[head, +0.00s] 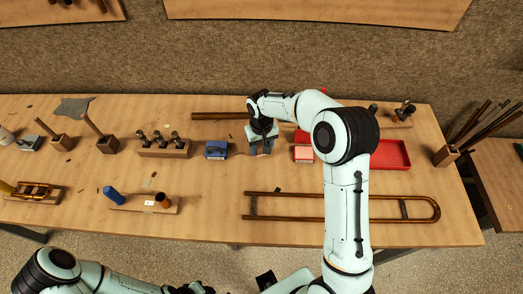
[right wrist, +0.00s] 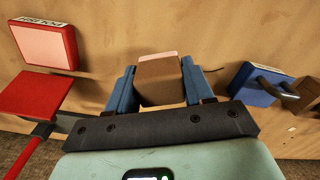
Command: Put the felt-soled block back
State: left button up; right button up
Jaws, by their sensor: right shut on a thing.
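The felt-soled block (right wrist: 160,80) is a brown block with a thin pink layer along its far edge in the right wrist view. My right gripper (right wrist: 160,85) is shut on it, with one blue finger on each side. In the head view my right gripper (head: 262,146) is over the middle of the bench, between a blue box (head: 216,150) and a red box with a pink top (head: 304,154). The block is mostly hidden there; I cannot tell if it touches the bench. My left arm lies along the bottom edge; its gripper is not clearly shown.
A red tray (head: 391,154) lies to the right, partly behind my right arm. A wooden rack (head: 163,150) with several dark tools stands left of the blue box. A long U-shaped brass tube (head: 290,218) lies along the front. Bench is bare between the tube and boxes.

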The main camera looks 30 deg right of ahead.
jog(key=shift+f, duration=1.4)
jog(key=shift+f, duration=0.1)
jog(key=o, duration=1)
notch_tip(320, 180, up, 12)
jog(key=shift+r+p, duration=0.15)
jog(key=shift+p, duration=0.25)
